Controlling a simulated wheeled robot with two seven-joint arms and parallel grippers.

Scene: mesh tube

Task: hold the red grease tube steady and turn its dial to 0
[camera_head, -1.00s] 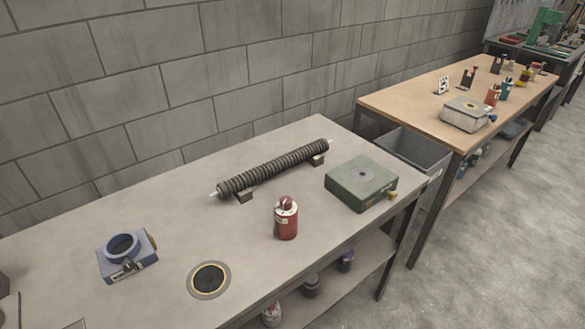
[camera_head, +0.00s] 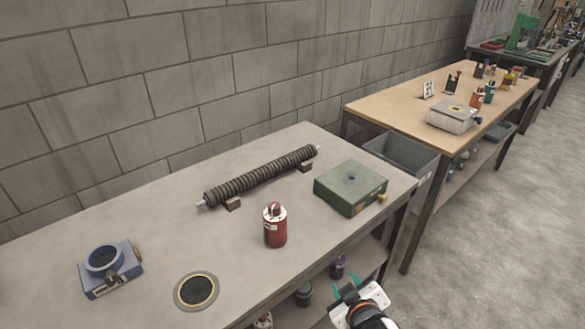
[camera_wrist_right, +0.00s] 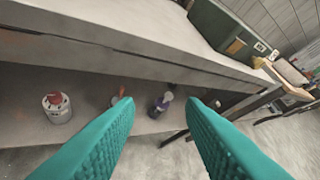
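A red grease tube (camera_head: 275,226) with a white collar and a red top stands upright on the grey workbench (camera_head: 130,215), near its front edge. The number on its dial is too small to read. My right gripper (camera_head: 357,288) is in front of the bench edge, lower right of the tube and apart from it. In the right wrist view its two teal fingers (camera_wrist_right: 168,115) are spread wide with nothing between them. The red tube on the bench top does not show in the wrist view. My left gripper is not in view.
A green box (camera_head: 350,187) stands right of the tube, and a ribbed roller (camera_head: 260,175) lies behind it. A blue vise-like block (camera_head: 110,268) and a round black inset (camera_head: 196,291) are to the left. Several containers (camera_wrist_right: 57,106) stand on the lower shelf.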

